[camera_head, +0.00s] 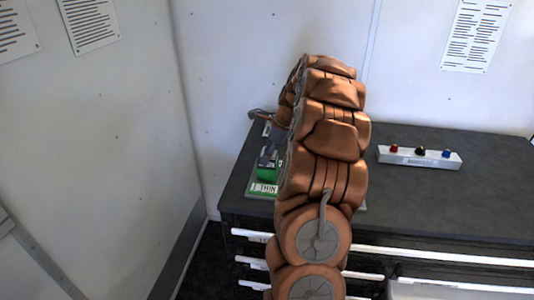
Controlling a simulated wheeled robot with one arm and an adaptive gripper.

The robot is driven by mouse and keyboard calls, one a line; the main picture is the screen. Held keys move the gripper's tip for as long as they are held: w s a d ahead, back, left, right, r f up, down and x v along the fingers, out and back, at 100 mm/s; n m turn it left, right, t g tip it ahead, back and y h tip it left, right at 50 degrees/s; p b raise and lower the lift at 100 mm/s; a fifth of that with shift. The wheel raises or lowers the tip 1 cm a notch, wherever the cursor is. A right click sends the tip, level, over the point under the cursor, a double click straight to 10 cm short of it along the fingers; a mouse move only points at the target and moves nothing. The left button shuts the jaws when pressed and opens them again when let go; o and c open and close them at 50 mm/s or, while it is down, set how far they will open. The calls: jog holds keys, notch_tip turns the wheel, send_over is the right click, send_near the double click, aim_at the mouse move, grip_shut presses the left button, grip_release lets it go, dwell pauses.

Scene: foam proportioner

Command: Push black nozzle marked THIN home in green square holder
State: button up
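A green holder (267,173) stands at the left end of the dark bench, on a green base with a white label (263,188). My brown arm covers its right side. The end of my arm comes down over the holder, and my gripper (269,157) shows as small dark grey parts just above or against the green. I cannot tell whether it touches, or whether its fingers are open or shut. No black nozzle can be made out at the holder, and no THIN marking is readable.
A white rack (419,161) with a red, a black (420,151) and a blue piece stands on the bench to the right. The bench top (480,195) is clear around it. Walls stand close at the left and behind. Drawers with white handles (440,256) run along the front.

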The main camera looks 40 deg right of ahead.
jog(key=o, duration=0.5)
jog(key=shift+o, duration=1.2)
jog(key=shift+r, duration=0.1)
jog(key=shift+r+p, duration=1.7)
jog(key=shift+r, duration=1.25)
jog(key=shift+a, duration=0.1)
